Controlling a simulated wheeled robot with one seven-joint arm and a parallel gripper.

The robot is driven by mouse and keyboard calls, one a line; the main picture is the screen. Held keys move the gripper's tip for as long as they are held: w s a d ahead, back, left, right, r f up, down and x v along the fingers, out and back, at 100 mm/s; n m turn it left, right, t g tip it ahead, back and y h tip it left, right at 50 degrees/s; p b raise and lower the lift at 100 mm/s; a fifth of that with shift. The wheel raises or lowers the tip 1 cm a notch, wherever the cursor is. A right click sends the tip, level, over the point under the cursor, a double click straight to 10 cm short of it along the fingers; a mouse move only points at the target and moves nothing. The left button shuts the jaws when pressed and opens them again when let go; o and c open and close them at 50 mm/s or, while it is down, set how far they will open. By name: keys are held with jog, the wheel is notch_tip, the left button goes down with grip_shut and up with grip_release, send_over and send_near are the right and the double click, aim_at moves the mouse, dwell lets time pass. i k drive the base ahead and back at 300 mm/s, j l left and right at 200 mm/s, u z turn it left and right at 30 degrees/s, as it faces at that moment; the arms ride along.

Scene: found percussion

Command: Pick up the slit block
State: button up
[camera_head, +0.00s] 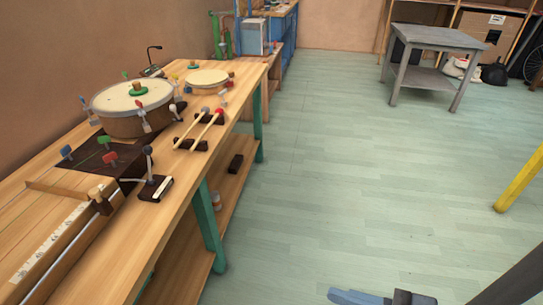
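I cannot tell for certain which thing is the slit block. A small dark block with a pale strip on top (155,188) lies near the right edge of the wooden workbench (150,235). Another small dark block (235,163) lies on the bench's lower shelf. My gripper cannot be made out in the head view.
A large drum (130,118) and a smaller drum (207,77) stand on the bench. Two mallets (199,131) rest on dark supports. A long stringed wooden piece fills the near end. A grey table (436,38) stands far right. The green floor (330,170) is mostly clear.

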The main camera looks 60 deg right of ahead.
aim_at(234, 167)
jog(key=z, duration=1.2)
jog(key=u, duration=0.35)
jog(key=i+l+u, duration=0.2)
jog(key=u, duration=0.2)
jog(key=i+l+u, duration=0.15)
jog(key=l+u, duration=0.25)
jog(key=i+l+u, duration=0.1)
jog(key=l, duration=0.5)
jog(key=i+l+u, duration=0.15)
jog(key=l, duration=0.45)
jog(key=i+l+u, duration=0.1)
jog(key=l, duration=0.5)
jog(key=i+l+u, duration=0.15)
jog(key=l, duration=1.65)
jog(key=i, duration=0.05)
